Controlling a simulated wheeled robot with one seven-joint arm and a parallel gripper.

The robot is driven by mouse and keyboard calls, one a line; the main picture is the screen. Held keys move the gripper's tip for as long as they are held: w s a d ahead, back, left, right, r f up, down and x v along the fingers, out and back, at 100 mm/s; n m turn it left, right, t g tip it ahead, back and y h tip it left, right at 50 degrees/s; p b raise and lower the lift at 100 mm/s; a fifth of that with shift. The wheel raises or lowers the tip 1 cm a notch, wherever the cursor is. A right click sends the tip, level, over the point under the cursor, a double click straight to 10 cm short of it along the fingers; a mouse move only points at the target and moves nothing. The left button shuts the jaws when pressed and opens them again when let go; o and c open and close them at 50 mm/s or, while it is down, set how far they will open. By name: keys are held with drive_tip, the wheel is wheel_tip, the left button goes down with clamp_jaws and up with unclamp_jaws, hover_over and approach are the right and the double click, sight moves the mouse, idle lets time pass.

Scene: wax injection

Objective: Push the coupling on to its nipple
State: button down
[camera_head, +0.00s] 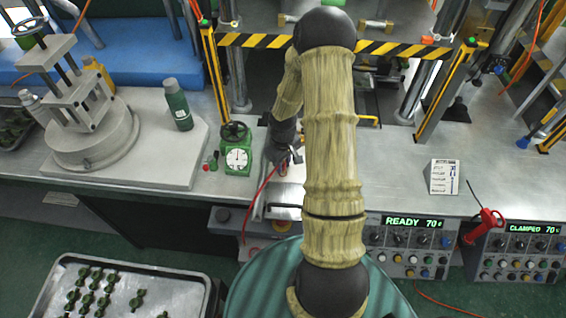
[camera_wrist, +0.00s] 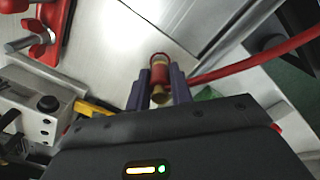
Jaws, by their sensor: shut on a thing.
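My gripper (camera_wrist: 158,92) is shut on the coupling (camera_wrist: 159,76), a small red and brass cylinder, in the wrist view. The two dark purple fingers stand on either side of it. A red hose (camera_wrist: 240,66) runs off to the right from behind the right finger. In the head view my gripper (camera_head: 284,160) is low over the bench, right of the green gauge, partly hidden by my arm. The red hose (camera_head: 262,188) hangs from there over the bench's front edge. I cannot make out the nipple, nor whether the coupling touches it.
The green dial gauge (camera_head: 238,148) with its handwheel stands just left of my gripper. A yellow-black striped guard (camera_head: 260,41) frames the press behind. A dark green bottle (camera_head: 177,104) and a clamp stand are at left. A panel reading READY (camera_head: 408,245) is in front. A red clamp (camera_wrist: 42,40) shows at the wrist view's upper left.

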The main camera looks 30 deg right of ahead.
drive_tip(key=shift+f+b, duration=0.45)
drive_tip(key=shift+f, duration=0.2)
drive_tip(key=c, duration=1.2)
unclamp_jaws()
drive_tip(key=shift+o, duration=0.2)
drive_tip(key=shift+r, duration=0.2)
wheel_tip(320, 180, up, 17)
drive_tip(key=b, duration=0.1)
drive_tip(key=s+a+r+m+t, duration=0.2)
drive_tip(key=s+a+r, duration=0.1)
drive_tip(key=s+a, duration=0.9)
drive_tip(key=shift+s+a+m+t, duration=0.15)
drive_tip(key=shift+a+m+t, duration=0.2)
drive_tip(key=shift+a, duration=0.45)
